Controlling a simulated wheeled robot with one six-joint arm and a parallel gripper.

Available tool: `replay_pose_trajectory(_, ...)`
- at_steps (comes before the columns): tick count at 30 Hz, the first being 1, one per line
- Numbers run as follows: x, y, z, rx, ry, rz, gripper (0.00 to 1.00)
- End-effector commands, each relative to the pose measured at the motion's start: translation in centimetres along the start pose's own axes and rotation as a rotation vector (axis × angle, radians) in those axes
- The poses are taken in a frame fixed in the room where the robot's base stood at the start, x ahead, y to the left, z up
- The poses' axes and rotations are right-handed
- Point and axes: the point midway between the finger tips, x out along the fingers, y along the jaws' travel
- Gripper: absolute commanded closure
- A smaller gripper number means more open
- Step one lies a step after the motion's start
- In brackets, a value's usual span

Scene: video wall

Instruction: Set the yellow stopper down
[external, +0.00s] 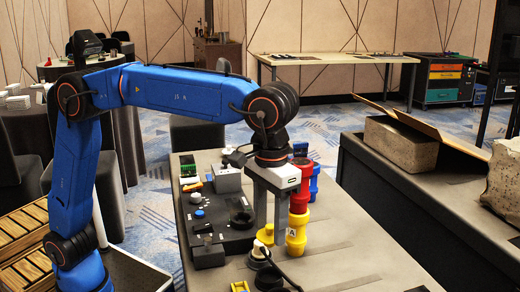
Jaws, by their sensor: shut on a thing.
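My gripper (268,236) points straight down over the table, its two long grey fingers shut on the yellow stopper (265,235). Only a small part of the stopper shows, low between the fingertips. A pale piece and a black round base (268,277) with a dark cable show just below it; I cannot tell whether the stopper touches them.
Right of the fingers stand a yellow spool-shaped piece (296,238) marked A, a red one (299,201) and a blue one (314,184) behind. A dark panel (222,238) with knobs lies left. The grey tabletop (350,235) is clear at right.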

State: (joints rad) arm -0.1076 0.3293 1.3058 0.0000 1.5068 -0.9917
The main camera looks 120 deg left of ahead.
Motion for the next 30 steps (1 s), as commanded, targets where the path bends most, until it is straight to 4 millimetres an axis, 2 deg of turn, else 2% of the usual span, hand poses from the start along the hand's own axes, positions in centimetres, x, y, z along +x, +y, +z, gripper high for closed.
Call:
replay_pose_trajectory(9,-4.8,0.1,0.0,0.0,0.001,0.002,0.76)
replay_pose_trajectory(14,-6.7,0.0,0.0,0.0,0.001,0.001,0.76)
replay_pose_trajectory(23,-7.2,-3.5,-2.2,-0.096,0.0,0.0,0.76)
replay_pose_trajectory(30,-7.7,-7.5,-4.3,-0.207,0.001,0.001,0.76)
